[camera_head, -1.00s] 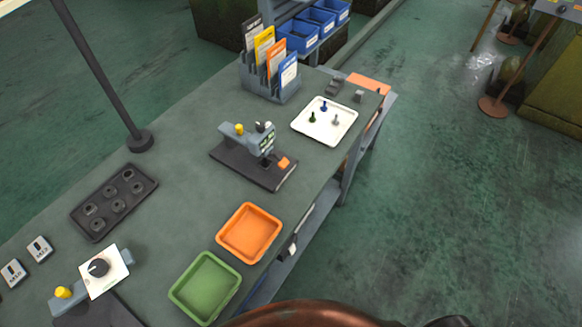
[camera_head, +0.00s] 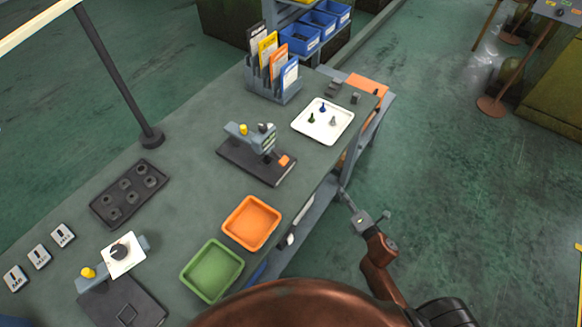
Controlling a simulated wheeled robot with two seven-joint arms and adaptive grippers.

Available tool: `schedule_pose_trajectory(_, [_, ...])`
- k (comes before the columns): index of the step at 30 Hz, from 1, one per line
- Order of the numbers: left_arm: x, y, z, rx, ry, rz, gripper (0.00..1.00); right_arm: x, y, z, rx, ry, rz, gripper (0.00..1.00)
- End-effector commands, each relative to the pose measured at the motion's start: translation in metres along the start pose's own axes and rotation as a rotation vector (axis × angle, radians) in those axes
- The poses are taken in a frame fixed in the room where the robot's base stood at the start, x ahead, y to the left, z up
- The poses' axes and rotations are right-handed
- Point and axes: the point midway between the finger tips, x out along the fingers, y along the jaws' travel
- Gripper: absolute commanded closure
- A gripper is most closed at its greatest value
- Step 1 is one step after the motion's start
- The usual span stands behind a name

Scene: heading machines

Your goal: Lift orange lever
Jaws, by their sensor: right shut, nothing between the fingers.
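A small grey bench machine (camera_head: 258,141) stands on a dark base plate near the table's middle. It has a yellow knob on top. A small orange part (camera_head: 286,160), the only thing here like an orange lever, sits low at the right end of that base. It is too small to make out its exact shape. My right gripper (camera_head: 347,199) is shut and empty, beyond the table's right edge, below and to the right of the machine and apart from it. My left gripper is not in view.
An orange tray (camera_head: 251,244) and a green tray (camera_head: 190,283) stand along the near table edge. A white tray (camera_head: 336,134) with small pegs is behind the machine. A card rack (camera_head: 258,85) stands at the back. A lamp post (camera_head: 125,80) rises at left.

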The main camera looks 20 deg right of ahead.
Motion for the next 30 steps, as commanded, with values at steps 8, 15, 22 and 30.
schedule_pose_trajectory(8, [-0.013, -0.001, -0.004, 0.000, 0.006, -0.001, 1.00, -0.012, 0.160, 0.024, -0.558, -0.017, 0.324, 1.00])
schedule_pose_trajectory(15, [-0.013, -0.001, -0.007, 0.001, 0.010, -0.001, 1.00, -0.019, 0.188, -0.019, -0.924, 0.058, 0.537, 1.00])
schedule_pose_trajectory(22, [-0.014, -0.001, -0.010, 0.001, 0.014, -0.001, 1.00, -0.025, 0.194, -0.036, -1.047, 0.082, 0.617, 1.00])
schedule_pose_trajectory(30, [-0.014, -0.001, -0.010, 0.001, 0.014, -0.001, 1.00, -0.024, 0.194, -0.036, -1.043, 0.081, 0.615, 1.00])
